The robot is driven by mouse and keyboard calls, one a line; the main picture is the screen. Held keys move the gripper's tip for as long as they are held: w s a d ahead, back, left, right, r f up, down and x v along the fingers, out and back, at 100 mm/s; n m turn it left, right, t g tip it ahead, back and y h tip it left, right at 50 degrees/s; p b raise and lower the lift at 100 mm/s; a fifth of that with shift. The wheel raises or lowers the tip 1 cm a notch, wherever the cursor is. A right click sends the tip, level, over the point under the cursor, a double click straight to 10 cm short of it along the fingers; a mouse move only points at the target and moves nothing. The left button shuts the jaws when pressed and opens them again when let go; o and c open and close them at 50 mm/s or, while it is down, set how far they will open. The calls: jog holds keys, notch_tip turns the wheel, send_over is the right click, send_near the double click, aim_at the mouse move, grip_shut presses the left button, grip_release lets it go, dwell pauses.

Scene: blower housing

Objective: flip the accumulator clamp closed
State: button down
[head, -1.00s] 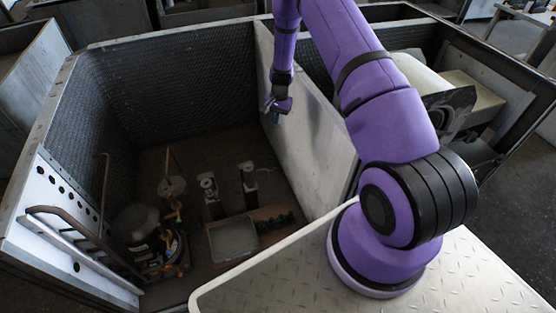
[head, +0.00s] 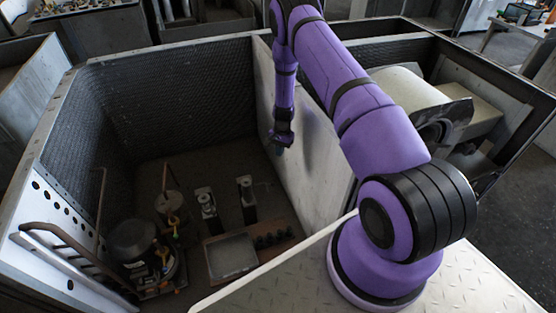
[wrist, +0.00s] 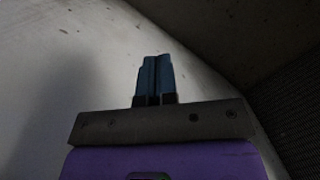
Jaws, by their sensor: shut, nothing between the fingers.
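My gripper (head: 280,148) hangs inside the open metal housing (head: 78,62), close beside the pale partition panel (head: 318,125) at its right. The wrist view shows its two blue fingers (wrist: 153,78) together and empty, with only a pale wall and a dark corner beyond. In the head view a small upright canister (head: 169,202), likely the accumulator, stands on the housing floor, left of and below my gripper in the picture. Small yellow and orange parts (head: 178,222) show beside it. I cannot make out the clamp or its position for certain. The gripper is well apart from these parts.
A dark round compressor (head: 132,238) and copper pipes stand at the left. Two upright posts (head: 207,207) (head: 247,195) and a shallow tray (head: 231,256) occupy the floor's middle and front. The back floor looks clear. A blower (head: 425,95) lies beyond the partition.

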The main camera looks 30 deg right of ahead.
jog(key=s+a+x, duration=0.1)
jog(key=a+x, duration=0.1)
jog(key=x, duration=0.9)
jog(key=shift+s, duration=0.3)
jog(key=shift+s+a+r, duration=0.1)
jog(key=shift+s+a, duration=0.05)
jog(key=shift+a, duration=0.05)
jog(key=shift+s+m, duration=0.15)
jog(key=shift+m, duration=0.25)
